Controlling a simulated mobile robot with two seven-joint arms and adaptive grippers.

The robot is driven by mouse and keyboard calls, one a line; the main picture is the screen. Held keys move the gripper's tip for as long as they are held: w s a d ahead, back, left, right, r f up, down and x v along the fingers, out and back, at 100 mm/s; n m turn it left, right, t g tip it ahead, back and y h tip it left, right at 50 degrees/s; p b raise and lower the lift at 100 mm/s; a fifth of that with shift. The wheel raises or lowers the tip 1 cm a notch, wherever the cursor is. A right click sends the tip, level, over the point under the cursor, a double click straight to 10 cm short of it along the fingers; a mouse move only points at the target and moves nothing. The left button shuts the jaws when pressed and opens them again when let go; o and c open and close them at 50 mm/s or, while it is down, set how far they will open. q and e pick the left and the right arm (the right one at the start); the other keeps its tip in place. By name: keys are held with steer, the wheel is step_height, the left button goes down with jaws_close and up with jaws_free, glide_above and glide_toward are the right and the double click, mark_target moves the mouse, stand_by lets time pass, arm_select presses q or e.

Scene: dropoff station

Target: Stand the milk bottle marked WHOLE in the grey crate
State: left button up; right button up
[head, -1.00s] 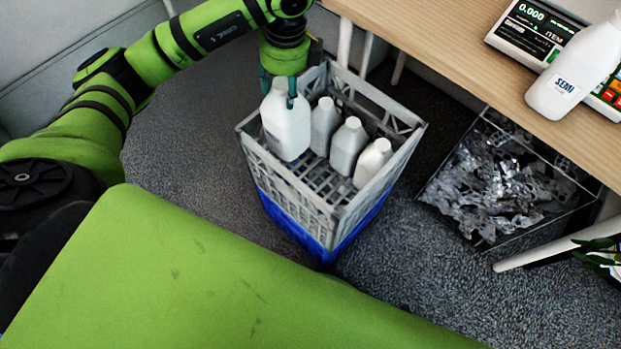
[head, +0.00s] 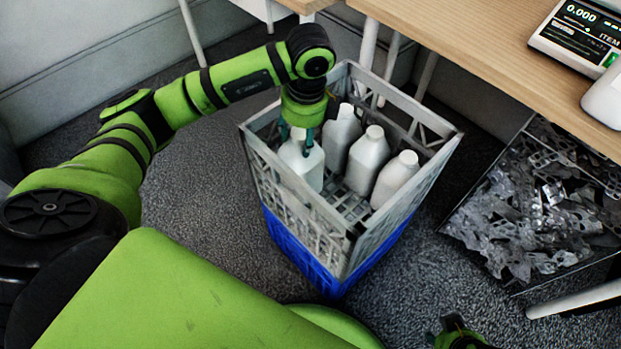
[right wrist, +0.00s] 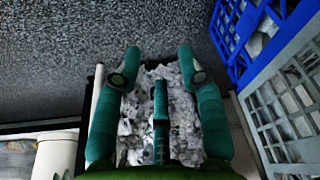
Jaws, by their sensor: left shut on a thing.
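The grey crate (head: 300,205) stands on a blue crate. My left gripper (head: 303,147) is shut on a white milk bottle (head: 301,168) by its top. The bottle is upright inside the crate's left part; whether its base touches the floor is hidden by the crate wall. No marking shows on it from here. Three other bottles, (head: 341,138), (head: 367,160) and (head: 395,180), stand beside it in the crate. My right gripper is open and empty in the right wrist view (right wrist: 158,75); only a piece of it shows at the head view's bottom edge.
The blue crate (head: 305,257) is beneath. A bin of scrap metal (head: 545,200) stands right of the crates, below a wooden table (head: 480,45). A scale (head: 580,32) and a cut-off white bottle (head: 606,95) are on the table. Carpet lies open between bin and crates.

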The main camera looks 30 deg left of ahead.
arm_select(q)
step_height(320, 180, down, 7)
steer(key=shift+r+b, duration=0.1)
steer(key=shift+b, duration=0.5)
arm_select(e)
steer(key=v, duration=0.4)
steer(key=shift+w, duration=0.25)
arm_select(q)
steer(key=o, duration=1.2)
steer(key=shift+c, duration=0.2)
steer(key=shift+r, duration=0.1)
steer(key=r+p, duration=0.1)
steer(key=r, duration=0.2)
steer(key=d+r, duration=0.1)
steer(key=r, duration=0.3)
steer(key=r+p, duration=0.1)
steer(key=r, duration=0.2)
steer(key=shift+s+d+r+p, duration=0.1)
steer(key=shift+d+r+p, duration=0.1)
steer(key=shift+r+p, duration=0.15)
steer(key=shift+r, duration=0.6)
arm_select(e)
step_height(320, 180, down, 7)
steer(key=shift+w, duration=0.25)
